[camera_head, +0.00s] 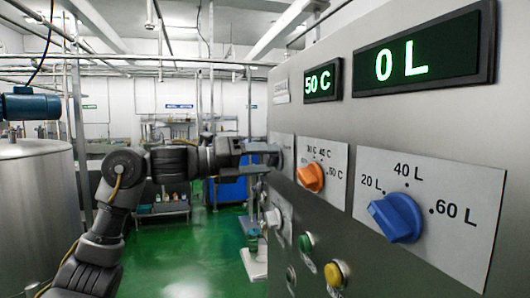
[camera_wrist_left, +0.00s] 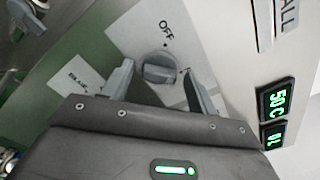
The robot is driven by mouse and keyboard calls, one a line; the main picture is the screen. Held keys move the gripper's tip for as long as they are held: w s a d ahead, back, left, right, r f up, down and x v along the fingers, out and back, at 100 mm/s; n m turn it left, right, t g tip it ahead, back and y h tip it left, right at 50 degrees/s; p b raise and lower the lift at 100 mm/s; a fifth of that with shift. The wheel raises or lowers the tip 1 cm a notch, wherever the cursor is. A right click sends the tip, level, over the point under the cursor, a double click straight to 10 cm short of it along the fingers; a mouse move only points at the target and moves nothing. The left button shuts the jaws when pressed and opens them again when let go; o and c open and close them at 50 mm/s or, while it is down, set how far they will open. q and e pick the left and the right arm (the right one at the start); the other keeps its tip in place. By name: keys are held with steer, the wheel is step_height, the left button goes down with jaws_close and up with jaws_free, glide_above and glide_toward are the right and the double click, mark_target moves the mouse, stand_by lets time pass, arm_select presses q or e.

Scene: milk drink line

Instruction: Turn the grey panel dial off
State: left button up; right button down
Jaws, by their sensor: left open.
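The grey dial (camera_wrist_left: 160,69) sits on a white plate (camera_wrist_left: 138,28) with the word OFF above it. In the wrist view its setting is hard to read. My left gripper (camera_wrist_left: 157,74) is open, with one finger on each side of the dial. I cannot tell whether the fingers touch it. In the head view my left gripper (camera_head: 264,159) reaches the far end of the panel (camera_head: 315,118) and mostly hides the dial there. My right gripper is not in view.
An orange dial (camera_head: 310,177) and a blue dial (camera_head: 397,217) are nearer on the panel. A green button (camera_head: 306,243) and a yellow button (camera_head: 336,273) sit below them. Displays read 50 C (camera_head: 320,81) and 0 L (camera_head: 424,54). A steel tank (camera_head: 35,215) stands at left.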

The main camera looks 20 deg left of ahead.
arm_select(q)
steer(key=shift+w+d, duration=0.15)
steer(key=shift+d, duration=0.1)
steer(key=shift+a, duration=0.1)
steer(key=c, duration=0.9)
steer(key=shift+c, duration=0.2)
